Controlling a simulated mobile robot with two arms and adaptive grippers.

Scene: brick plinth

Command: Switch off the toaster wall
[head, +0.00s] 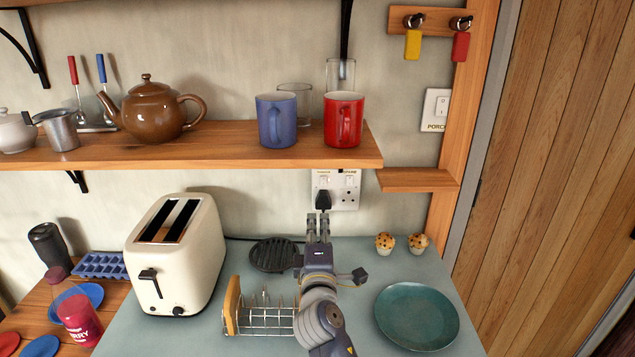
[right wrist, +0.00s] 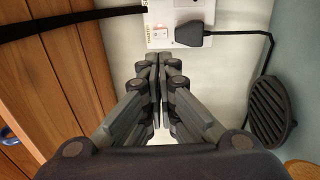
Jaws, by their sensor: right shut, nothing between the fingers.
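A white double wall socket (head: 345,192) is on the wall under the shelf. It also shows in the right wrist view (right wrist: 168,18). A black plug (head: 322,199) sits in its left outlet, and a small switch (head: 323,180) is above the plug. In the right wrist view the plug (right wrist: 194,28) is beside a switch with a reddish edge (right wrist: 186,35). My right gripper (head: 318,219) is shut and empty, its tips just below the plug in the head view. The cream toaster (head: 180,255) stands on the counter at left. My left gripper is not in view.
The wooden shelf (head: 230,150) with a blue mug (head: 277,120) and red mug (head: 343,120) overhangs the socket.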

